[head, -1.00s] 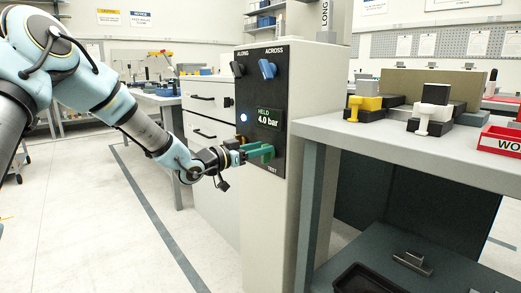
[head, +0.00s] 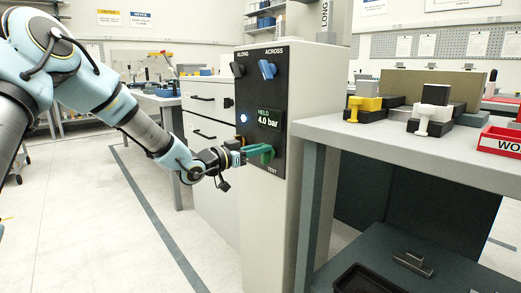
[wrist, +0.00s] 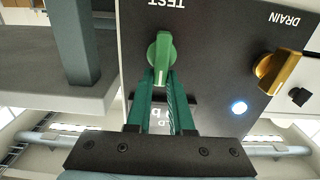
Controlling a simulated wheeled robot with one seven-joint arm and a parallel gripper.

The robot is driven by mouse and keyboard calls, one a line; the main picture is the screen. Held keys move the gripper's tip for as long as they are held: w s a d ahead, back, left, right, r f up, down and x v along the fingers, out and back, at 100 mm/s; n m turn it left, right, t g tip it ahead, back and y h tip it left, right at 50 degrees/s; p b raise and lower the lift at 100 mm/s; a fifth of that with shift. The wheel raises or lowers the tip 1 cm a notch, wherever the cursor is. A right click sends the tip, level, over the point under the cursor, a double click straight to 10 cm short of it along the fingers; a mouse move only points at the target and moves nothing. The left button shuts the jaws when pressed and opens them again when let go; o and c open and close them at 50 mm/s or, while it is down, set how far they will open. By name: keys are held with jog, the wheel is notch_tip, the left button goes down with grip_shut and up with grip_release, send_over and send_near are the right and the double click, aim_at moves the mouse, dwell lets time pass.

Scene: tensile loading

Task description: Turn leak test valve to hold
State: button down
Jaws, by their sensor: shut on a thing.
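The leak test valve is a green handle (wrist: 160,58) on a dark panel, beside the label TEST, which appears upside down in the wrist view. The handle stands nearly in line with my fingers, with a pale mark on its near end. My gripper (wrist: 162,84) has its two dark green fingers closed on that near end. In the head view my gripper (head: 258,152) reaches the lower panel from the left and partly hides the valve. The panel display (head: 268,118) reads HELD 4.0 bar. It is largely hidden by my fingers in the wrist view.
A gold valve handle (wrist: 271,71) marked DRAIN sits beside the test valve, near a lit white-blue lamp (wrist: 238,107). A black knob (head: 238,70) and a blue knob (head: 267,69) are higher on the panel. A grey workbench (head: 420,148) stands close on the right.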

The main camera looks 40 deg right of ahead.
jog(key=shift+s+f+m+b, duration=0.15)
jog(key=shift+m+b, duration=0.15)
jog(key=shift+b, duration=0.15)
jog(key=m+b, duration=0.2)
jog(key=b, duration=0.1)
jog(key=s+m+b, duration=0.1)
jog(key=m+b, duration=0.2)
jog(key=f+m+b, duration=0.1)
jog(key=m+b, duration=0.2)
jog(key=shift+s+a, duration=0.1)
jog(key=shift+s, duration=0.1)
jog(key=m+b, duration=0.1)
jog(key=b, duration=0.1)
jog(key=m+b, duration=0.2)
jog(key=f+m+b, duration=0.1)
jog(key=b, duration=0.1)
jog(key=shift+s+m, duration=0.25)
jog(key=shift+m, duration=0.15)
jog(key=m+b, duration=0.3)
jog(key=shift+f+b, duration=0.15)
jog(key=shift+b, duration=0.25)
jog(key=shift+m+b, duration=0.8)
jog(key=c, duration=0.8)
grip_release()
